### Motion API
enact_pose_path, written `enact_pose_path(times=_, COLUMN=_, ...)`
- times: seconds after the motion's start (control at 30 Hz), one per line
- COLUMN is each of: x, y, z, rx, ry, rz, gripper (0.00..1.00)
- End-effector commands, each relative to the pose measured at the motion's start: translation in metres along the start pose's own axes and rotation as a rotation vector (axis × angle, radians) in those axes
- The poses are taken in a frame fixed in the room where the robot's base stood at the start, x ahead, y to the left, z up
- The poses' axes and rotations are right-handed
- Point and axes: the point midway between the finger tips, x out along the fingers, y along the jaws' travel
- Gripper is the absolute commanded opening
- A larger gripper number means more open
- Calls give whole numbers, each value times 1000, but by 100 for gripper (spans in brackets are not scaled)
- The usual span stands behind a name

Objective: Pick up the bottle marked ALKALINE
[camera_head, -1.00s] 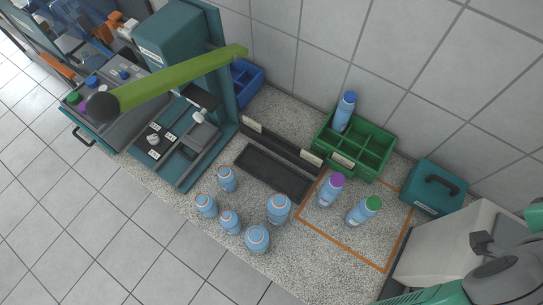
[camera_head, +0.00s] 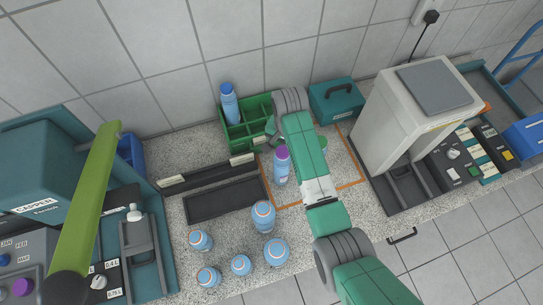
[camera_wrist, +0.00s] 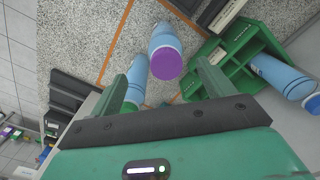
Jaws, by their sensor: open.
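I cannot read ALKALINE on any bottle. A blue bottle with a purple cap (camera_head: 281,166) stands inside the orange outline. In the wrist view the purple-capped bottle (camera_wrist: 165,50) lies ahead, between the lines of my fingers, apart from them. My gripper (camera_wrist: 162,72) is open and empty. In the head view it is partly hidden by my arm, near the green crate. A green-capped bottle (camera_head: 322,143) is mostly hidden behind my arm; in the wrist view it (camera_wrist: 136,84) shows beside the left finger. A blue-capped bottle (camera_head: 229,104) stands in the green crate (camera_head: 237,140).
Several blue bottles (camera_head: 263,216) stand at the front of the counter. A dark tray (camera_head: 226,200) lies left of the orange outline (camera_head: 356,165). A teal case (camera_head: 334,101) and a white machine (camera_head: 396,130) stand to the right. A green lever (camera_head: 88,205) rises at left.

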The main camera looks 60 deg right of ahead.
Motion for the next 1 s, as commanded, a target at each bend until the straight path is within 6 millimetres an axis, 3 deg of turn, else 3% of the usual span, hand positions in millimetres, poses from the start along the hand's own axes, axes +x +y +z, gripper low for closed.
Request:
enact_pose_path(times=0.2, x=17, y=-2, z=0, rx=-1, ry=0, rz=0, gripper=81)
enact_pose_path(times=0.5, x=62, y=-7, z=-4, rx=-1, ry=1, rz=-1, gripper=81)
enact_pose_path(times=0.73, x=64, y=-8, z=-3, rx=-2, ry=2, rz=-2, gripper=81)
enact_pose_path(times=1.0, x=64, y=-8, z=-3, rx=-2, ry=2, rz=-2, gripper=30)
